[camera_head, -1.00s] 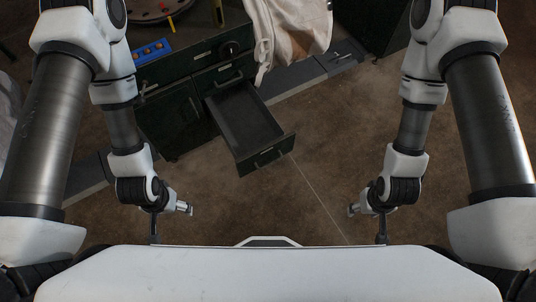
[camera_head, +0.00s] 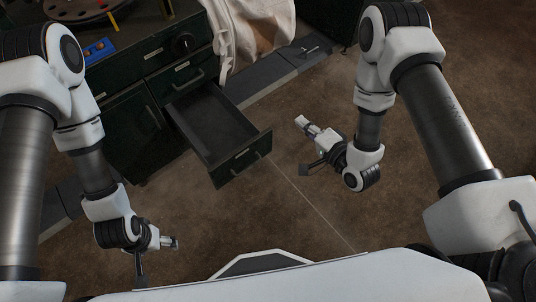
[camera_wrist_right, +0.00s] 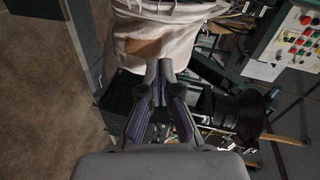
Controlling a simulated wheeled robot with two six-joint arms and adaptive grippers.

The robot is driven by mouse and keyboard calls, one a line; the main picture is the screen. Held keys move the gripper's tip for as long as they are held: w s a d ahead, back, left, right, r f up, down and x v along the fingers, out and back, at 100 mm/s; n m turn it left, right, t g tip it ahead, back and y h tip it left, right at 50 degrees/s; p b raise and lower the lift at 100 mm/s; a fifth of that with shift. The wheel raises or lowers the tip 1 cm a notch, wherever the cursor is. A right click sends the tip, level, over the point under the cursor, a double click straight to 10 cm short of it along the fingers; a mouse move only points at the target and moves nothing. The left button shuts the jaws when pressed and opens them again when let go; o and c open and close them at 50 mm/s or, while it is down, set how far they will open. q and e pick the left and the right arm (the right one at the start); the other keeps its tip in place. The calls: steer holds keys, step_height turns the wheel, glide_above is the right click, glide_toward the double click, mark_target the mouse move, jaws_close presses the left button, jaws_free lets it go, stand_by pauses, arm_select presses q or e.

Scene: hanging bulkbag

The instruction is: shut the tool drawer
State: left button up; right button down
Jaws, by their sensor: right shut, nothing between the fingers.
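The tool drawer (camera_head: 212,124) is dark green and stands well out of its cabinet (camera_head: 130,104). Its inside looks empty. Its front panel (camera_head: 246,158) carries a bar handle. My right gripper (camera_head: 301,122) is to the right of the drawer front, apart from it in the picture, with its fingers shut and empty. The right wrist view shows the shut fingers (camera_wrist_right: 159,72) over the bag and clutter; I cannot make out the drawer there. My left gripper (camera_head: 174,242) is below and left of the drawer front, away from it. Its fingers are too small to read.
A whitish bulk bag (camera_head: 254,34) with a brown patch hangs behind the drawer. A grey low beam (camera_head: 284,66) runs across the floor behind it. A blue tray (camera_head: 99,51) sits on the cabinet top. The brown floor in front of the drawer is clear.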

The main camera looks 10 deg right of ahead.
step_height(320, 180, down, 16)
steer(key=t+y+b, duration=0.2)
steer(key=b, duration=2)
glide_toward(264, 137)
steer(key=shift+m, duration=0.4)
steer(key=b+x, duration=0.4)
steer(key=x, duration=0.2)
steer(key=shift+w+a+r, duration=0.2)
steer(key=shift+w+a, duration=0.05)
steer(key=shift+w+a+r, duration=0.1)
steer(key=shift+w+a, duration=0.05)
steer(key=shift+w, duration=0.1)
arm_select(q)
step_height(264, 137, down, 30)
steer(key=shift+f, duration=0.15)
